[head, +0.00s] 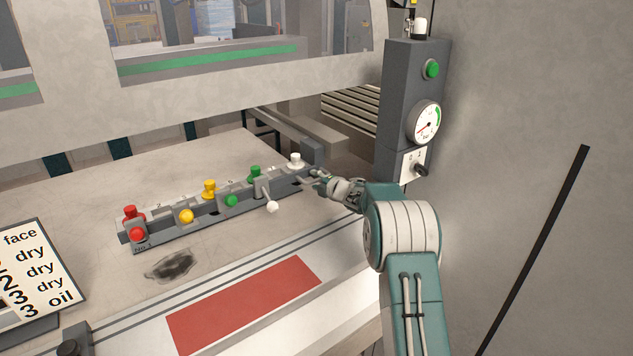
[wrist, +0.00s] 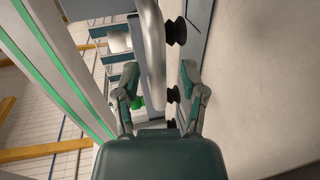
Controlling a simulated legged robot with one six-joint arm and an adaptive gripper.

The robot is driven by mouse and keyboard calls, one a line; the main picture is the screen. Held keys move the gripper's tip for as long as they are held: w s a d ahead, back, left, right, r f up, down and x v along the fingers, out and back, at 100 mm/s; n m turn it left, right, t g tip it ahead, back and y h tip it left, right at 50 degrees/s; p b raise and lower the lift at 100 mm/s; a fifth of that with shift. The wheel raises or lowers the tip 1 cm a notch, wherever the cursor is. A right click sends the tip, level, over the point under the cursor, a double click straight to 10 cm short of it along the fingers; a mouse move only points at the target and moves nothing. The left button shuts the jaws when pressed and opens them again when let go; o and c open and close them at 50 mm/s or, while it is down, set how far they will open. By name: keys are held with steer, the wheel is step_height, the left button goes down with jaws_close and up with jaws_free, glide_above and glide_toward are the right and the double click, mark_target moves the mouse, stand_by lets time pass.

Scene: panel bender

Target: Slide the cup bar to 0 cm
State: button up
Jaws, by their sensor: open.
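The cup bar (head: 215,212) is a long grey bar lying slantwise over the pale table, with red, yellow, green and white knobs along it. A short lever with a white ball (head: 272,207) sticks out from its front. My gripper (head: 318,180) is at the bar's right end, near the white knob (head: 295,161). In the wrist view my gripper (wrist: 158,78) is open, with a rounded grey bar and black cups (wrist: 176,32) between its two fingers. I cannot tell whether the fingers touch the bar. The scale numbers are too small to read surely.
A dark control post (head: 405,110) with a green button, dial gauge (head: 424,122) and selector switch stands right of the bar. A red plate (head: 245,303) lies in front. A sign (head: 35,275) stands at left. A dark smudge (head: 170,265) marks the table.

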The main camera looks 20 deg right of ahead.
mark_target(308, 174)
jaws_close()
steer(key=shift+r+x, duration=0.15)
steer(key=shift+x, duration=0.9)
steer(key=shift+r+x, duration=0.15)
steer(key=shift+x, duration=0.9)
jaws_free()
steer(key=shift+r, duration=0.1)
